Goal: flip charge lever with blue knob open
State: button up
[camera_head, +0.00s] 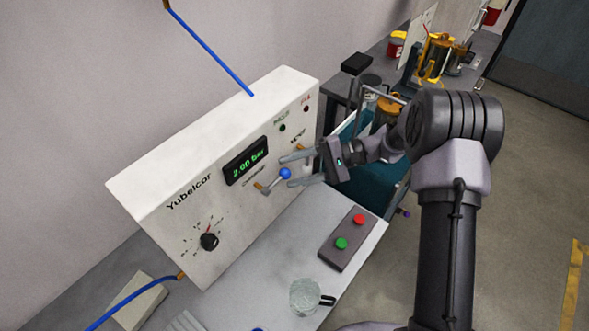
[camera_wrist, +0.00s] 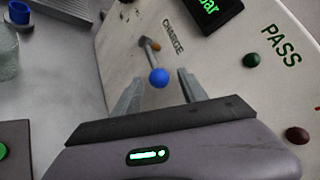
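The charge lever (camera_head: 269,187) is a short metal rod on the white panel's front, with a blue knob (camera_head: 285,173) at its free end. In the wrist view the blue knob (camera_wrist: 158,77) shows just beyond the fingertips, with the lever (camera_wrist: 150,54) running back to a brass pivot by the word CHARGE. My gripper (camera_head: 288,171) is open, with one finger above and one below the knob in the head view. In the wrist view my gripper (camera_wrist: 157,82) has a finger on each side of the knob, with gaps on both sides.
The white panel (camera_head: 150,185) carries a display (camera_head: 245,161) reading 2.00 bar and a black dial (camera_head: 209,241). Blue hoses (camera_head: 212,53) attach to the panel.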

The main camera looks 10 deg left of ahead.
jog(key=p+v, duration=0.2)
jog(key=v, duration=1.5)
jog(key=shift+d+r+p, duration=0.2)
jog(key=shift+p, duration=0.1)
